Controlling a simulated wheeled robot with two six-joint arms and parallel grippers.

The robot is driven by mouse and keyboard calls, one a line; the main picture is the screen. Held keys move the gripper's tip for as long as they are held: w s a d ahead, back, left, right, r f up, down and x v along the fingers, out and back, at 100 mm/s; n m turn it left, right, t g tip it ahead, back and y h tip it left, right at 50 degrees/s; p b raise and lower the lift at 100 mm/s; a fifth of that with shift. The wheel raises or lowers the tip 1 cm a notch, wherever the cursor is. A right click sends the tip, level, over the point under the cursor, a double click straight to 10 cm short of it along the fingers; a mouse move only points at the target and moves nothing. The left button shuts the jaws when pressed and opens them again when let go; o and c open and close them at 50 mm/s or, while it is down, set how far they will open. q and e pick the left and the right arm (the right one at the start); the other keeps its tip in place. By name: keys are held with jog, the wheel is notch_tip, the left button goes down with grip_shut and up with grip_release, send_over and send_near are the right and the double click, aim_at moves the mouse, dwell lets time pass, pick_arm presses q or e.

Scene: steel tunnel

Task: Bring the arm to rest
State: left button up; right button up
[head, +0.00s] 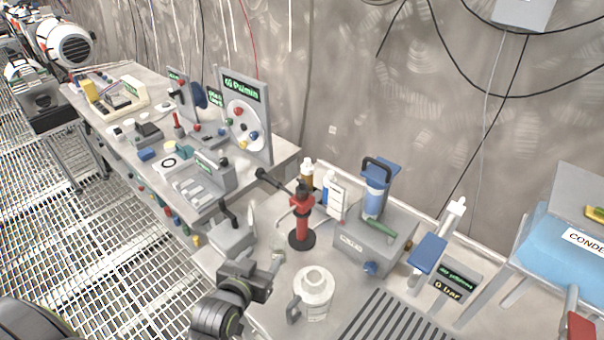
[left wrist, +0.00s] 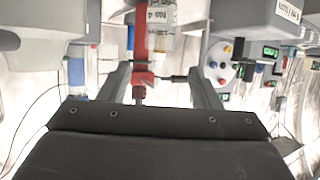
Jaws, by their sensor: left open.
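My left gripper (head: 272,260) is above the near bench, left of the white jug and in front of the red stand. In the left wrist view its two fingers (left wrist: 160,85) are apart, with no object held between them. A red stand (head: 302,222) with a round black base stands just beyond the gripper. Its red post also shows in the left wrist view (left wrist: 141,45), behind the gap between the fingers; I cannot tell the exact distance. My right gripper is not in view.
A white jug (head: 315,289) stands close to the right of my left gripper. A grey box (head: 370,245) with a blue container, a slatted grey rack (head: 385,318) and a gauge display (head: 455,283) lie further right. The left bench (head: 130,75) is crowded. Grated floor (head: 115,240) is open at left.

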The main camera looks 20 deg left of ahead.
pick_arm(q)
jog(key=s+a+f+g+y, duration=0.15)
jog(key=s+g, duration=0.35)
jog(key=s, duration=0.5)
jog(key=s+a+f+g+h, duration=0.1)
jog(key=s+a+g, duration=0.25)
jog(key=s, duration=0.65)
notch_tip(320, 180, down, 25)
jog(key=a+g, duration=0.1)
jog(key=g, duration=0.2)
jog(key=s+d+f+b, duration=0.1)
jog(key=s+f, duration=1.4)
jog(key=f, duration=0.2)
jog(key=shift+s+d+g, duration=0.15)
jog(key=shift+g, duration=0.2)
